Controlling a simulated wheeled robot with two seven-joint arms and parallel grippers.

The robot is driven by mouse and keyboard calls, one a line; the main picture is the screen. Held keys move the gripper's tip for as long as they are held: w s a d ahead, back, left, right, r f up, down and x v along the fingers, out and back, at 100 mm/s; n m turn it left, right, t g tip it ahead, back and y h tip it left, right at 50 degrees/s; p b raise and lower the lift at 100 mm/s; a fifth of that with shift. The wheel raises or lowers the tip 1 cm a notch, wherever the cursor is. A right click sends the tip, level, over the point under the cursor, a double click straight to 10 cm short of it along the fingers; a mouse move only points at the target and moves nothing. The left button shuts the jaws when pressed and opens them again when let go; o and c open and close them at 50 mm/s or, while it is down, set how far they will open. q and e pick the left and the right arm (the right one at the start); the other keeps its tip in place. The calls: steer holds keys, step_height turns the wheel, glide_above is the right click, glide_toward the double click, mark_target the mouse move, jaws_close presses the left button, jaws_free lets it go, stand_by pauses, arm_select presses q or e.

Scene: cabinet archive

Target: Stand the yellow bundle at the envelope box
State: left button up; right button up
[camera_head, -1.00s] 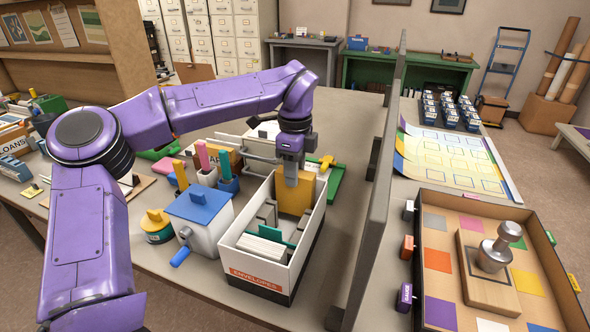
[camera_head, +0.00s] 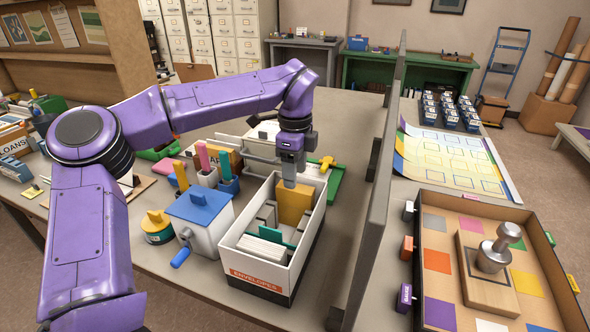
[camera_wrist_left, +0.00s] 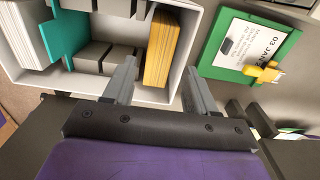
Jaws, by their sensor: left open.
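The yellow bundle (camera_head: 294,205) stands inside the white envelope box (camera_head: 262,272), at its far end, leaning slightly in the head view. In the left wrist view the bundle (camera_wrist_left: 163,48) is beside the box's end wall, with grey dividers (camera_wrist_left: 105,57) on its other side. My left gripper (camera_head: 290,176) is open just above the bundle, pointing down. In the left wrist view its two fingers (camera_wrist_left: 159,75) are spread apart on either side of the bundle. The bundle's base is hidden inside the box. My right gripper is not in view.
White envelopes and a teal divider (camera_head: 272,233) fill the box's near part. A grey partition (camera_head: 378,200) rises on the right, with bare table between.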

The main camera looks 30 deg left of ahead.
arm_select(q)
step_height(320, 180, up, 7)
steer(key=p, duration=0.3)
steer(key=shift+f+p, duration=0.2)
steer(key=shift+p, duration=0.2)
step_height(320, 180, up, 10)
steer(key=shift+r, duration=0.25)
stand_by(0.5)
